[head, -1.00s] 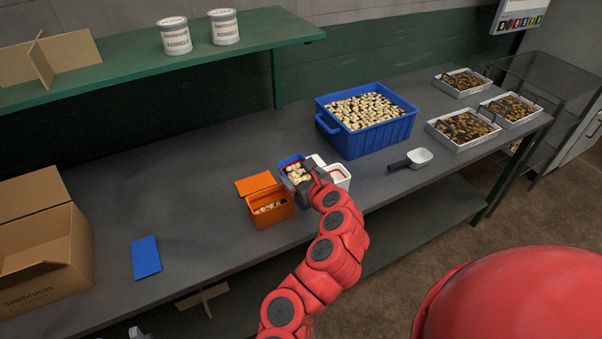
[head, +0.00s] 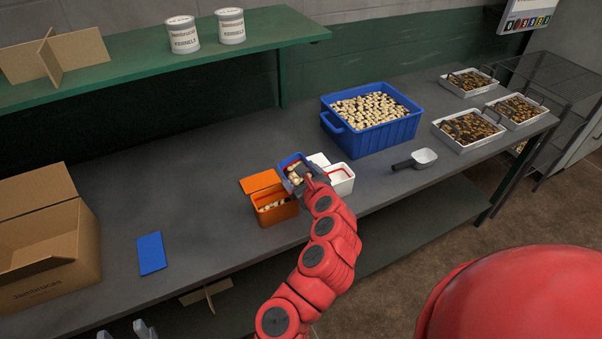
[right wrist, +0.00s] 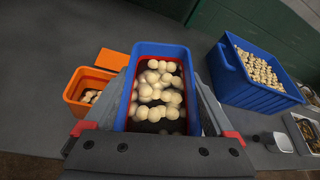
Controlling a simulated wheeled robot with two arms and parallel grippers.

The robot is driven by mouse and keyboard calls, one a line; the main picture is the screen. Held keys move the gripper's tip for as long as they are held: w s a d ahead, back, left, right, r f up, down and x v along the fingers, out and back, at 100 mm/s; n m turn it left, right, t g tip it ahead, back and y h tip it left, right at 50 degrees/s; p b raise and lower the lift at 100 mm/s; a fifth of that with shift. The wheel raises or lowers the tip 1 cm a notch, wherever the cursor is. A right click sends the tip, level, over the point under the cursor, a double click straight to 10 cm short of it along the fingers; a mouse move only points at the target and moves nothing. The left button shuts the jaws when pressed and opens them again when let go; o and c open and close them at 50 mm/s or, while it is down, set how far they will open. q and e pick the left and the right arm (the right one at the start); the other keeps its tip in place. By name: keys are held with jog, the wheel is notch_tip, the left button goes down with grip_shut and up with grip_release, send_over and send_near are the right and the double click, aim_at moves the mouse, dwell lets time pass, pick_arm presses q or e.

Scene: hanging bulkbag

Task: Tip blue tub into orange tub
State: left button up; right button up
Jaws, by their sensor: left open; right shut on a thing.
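The small blue tub (head: 285,161) holds pale round kernels. My right gripper (head: 303,178) is shut on it, just right of the orange tub. In the right wrist view the blue tub (right wrist: 137,62) sits between the fingers, its kernels heaped inside. The orange tub (head: 275,215) stands on the bench with some kernels in it, and its orange lid flap (head: 260,181) is open at the back; it also shows in the right wrist view (right wrist: 73,92). I cannot tell how far the blue tub is tilted. My left gripper (head: 128,331) is open at the bottom edge, mostly cut off.
A white tub (head: 343,183) stands close right of the blue tub. A large blue bin (head: 375,138) of kernels, a scoop (head: 424,156) and several white trays are farther right. A blue lid (head: 151,253) and cardboard box (head: 50,240) are left. The bench behind the orange tub is clear.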

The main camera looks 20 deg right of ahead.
jog(key=shift+a+n, duration=0.35)
jog(key=shift+n, duration=0.15)
jog(key=shift+a+n+h, duration=0.2)
jog(key=shift+n+h, duration=0.1)
jog(key=shift+h, duration=0.2)
jog(key=shift+a, duration=0.1)
jog(key=shift+n+h+b, duration=0.4)
jog(key=shift+n, duration=0.1)
jog(key=shift+a+f+n+t, duration=0.1)
jog(key=shift+a+n+t, duration=0.05)
jog(key=shift+n+t, duration=0.2)
jog(key=shift+a+f+n+h, duration=0.1)
jog(key=shift+f+n+h, duration=0.1)
jog(key=shift+n+h, duration=0.5)
jog(key=shift+a+f+n+t+p, duration=0.2)
jog(key=shift+n+t+p, duration=0.15)
jog(key=shift+n+p, duration=0.3)
jog(key=shift+f+h+b, duration=0.15)
jog(key=shift+h+b, duration=0.15)
jog(key=shift+b, duration=0.05)
